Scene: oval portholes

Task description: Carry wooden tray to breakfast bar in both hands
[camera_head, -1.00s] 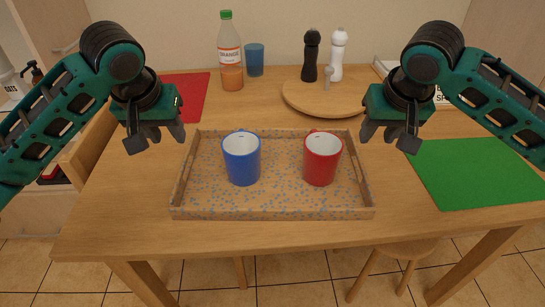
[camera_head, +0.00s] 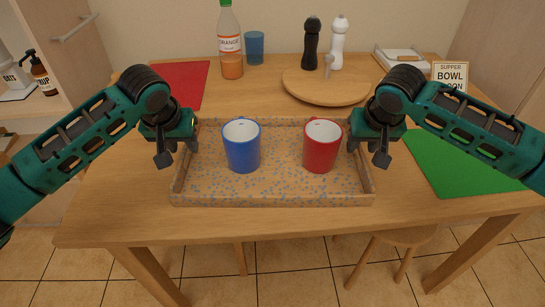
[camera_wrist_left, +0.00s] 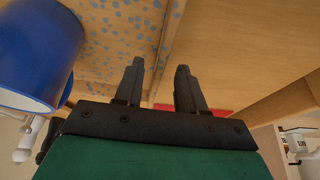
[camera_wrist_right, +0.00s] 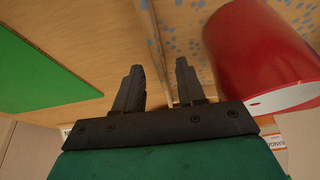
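The wooden tray (camera_head: 275,198), speckled with blue, lies on the wooden table. A blue mug (camera_head: 241,148) and a red mug (camera_head: 321,148) stand upright in it. My left gripper (camera_head: 178,158) is at the tray's left side wall; in the left wrist view its fingers (camera_wrist_left: 158,85) are apart, with the wall's edge between them. My right gripper (camera_head: 368,157) is at the right side wall; in the right wrist view its fingers (camera_wrist_right: 157,82) are apart, with the wall's edge between them. I cannot tell whether the fingers touch the tray.
A round board (camera_head: 322,92) with two mills stands behind the tray. A juice bottle (camera_head: 229,42) and a blue cup (camera_head: 254,47) are at the back. A red mat (camera_head: 180,82) lies back left, a green mat (camera_head: 455,165) to the right. A stool (camera_head: 400,236) stands below.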

